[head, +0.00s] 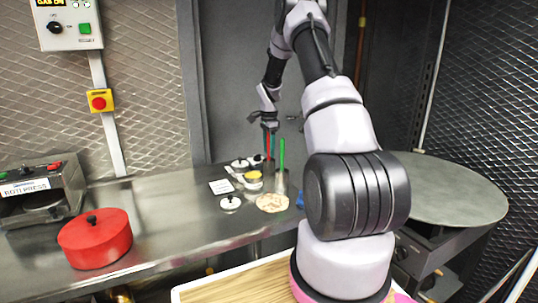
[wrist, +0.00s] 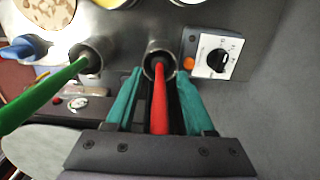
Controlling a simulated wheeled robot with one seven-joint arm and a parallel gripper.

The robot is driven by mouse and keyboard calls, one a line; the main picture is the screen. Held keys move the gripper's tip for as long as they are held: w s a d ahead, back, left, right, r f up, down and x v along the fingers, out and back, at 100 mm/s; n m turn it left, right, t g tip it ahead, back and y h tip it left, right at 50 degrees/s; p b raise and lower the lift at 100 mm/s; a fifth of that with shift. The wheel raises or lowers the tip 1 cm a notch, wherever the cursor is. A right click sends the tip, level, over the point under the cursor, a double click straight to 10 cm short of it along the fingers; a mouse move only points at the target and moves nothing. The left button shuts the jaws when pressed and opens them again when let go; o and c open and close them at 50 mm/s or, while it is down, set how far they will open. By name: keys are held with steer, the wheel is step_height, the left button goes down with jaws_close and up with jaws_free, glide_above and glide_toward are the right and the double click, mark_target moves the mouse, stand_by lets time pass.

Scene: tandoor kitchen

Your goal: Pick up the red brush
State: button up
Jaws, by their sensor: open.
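The red brush (wrist: 159,105) stands handle-up in a metal cup (wrist: 158,55) in the wrist view. Its red handle also shows in the head view (head: 268,143). My gripper (wrist: 160,85) is open, with its teal fingers on either side of the red handle. I cannot tell whether either finger touches it. In the head view my gripper (head: 268,125) is small and reaches down over the cup from above. The lower end of the brush is hidden inside the cup.
A green handle (wrist: 40,95) stands in a second metal cup (wrist: 90,52) to the left. A flatbread (head: 272,203), small pots and a blue item (head: 300,199) are close by. A red pot (head: 95,238) stands on the counter's left. A wall lies behind the cups.

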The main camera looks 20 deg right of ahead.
jaws_close()
steer(key=shift+r, duration=0.15)
step_height(320, 180, up, 10)
steer(key=shift+f, duration=0.1)
stand_by(0.4)
